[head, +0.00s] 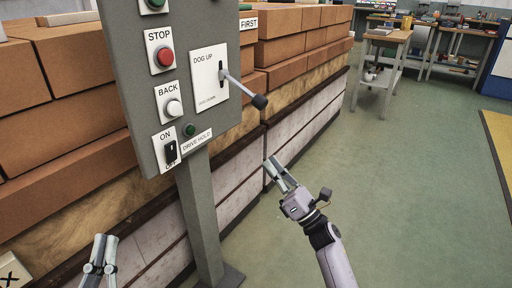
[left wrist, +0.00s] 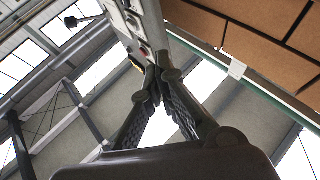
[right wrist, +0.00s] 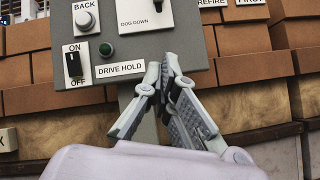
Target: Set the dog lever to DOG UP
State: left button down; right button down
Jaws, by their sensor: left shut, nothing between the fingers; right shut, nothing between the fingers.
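The dog lever (head: 240,88) is a grey rod with a black knob. It comes out of a slot in a white plate (head: 205,85) marked DOG UP at the top and DOG DOWN at the bottom. The rod slants down and right, toward the lower label. My right gripper (head: 271,164) is shut and empty, below the knob and apart from it. In the right wrist view its fingertips (right wrist: 165,75) are in front of the panel's lower edge. My left gripper (head: 104,240) is shut and empty, low at the left, away from the lever.
The grey panel (head: 125,60) on a post (head: 203,220) also carries a red STOP button (head: 165,57), a white BACK button (head: 173,108), an ON/OFF switch (head: 170,152) and a green DRIVE HOLD light (head: 189,130). Stacked bricks (head: 60,65) stand behind. Green floor (head: 420,190) at right is clear.

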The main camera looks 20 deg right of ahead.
pick_arm(q)
jog(key=shift+s+a+r+t, duration=0.15)
jog(key=shift+s+r, duration=0.15)
jog(key=shift+r, duration=0.15)
jog(key=shift+s+d+r+t, duration=0.15)
jog(key=shift+s+r, duration=0.1)
jog(key=shift+r, duration=0.15)
pick_arm(e)
jog(key=shift+s+a+r+n+y, duration=0.1)
jog(key=shift+s+r+n+y, duration=0.15)
jog(key=shift+r+n+y, duration=0.55)
pick_arm(q)
jog(key=shift+a, duration=0.1)
pick_arm(e)
jog(key=shift+f+h, duration=0.25)
jog(key=shift+h, duration=0.05)
pick_arm(q)
jog(key=shift+r, duration=0.1)
pick_arm(e)
jog(key=w+a+r, duration=0.2)
jog(key=w+r, duration=0.4)
jog(key=r, duration=0.3)
jog(key=shift+a+r, duration=0.25)
jog(key=shift+r, duration=0.05)
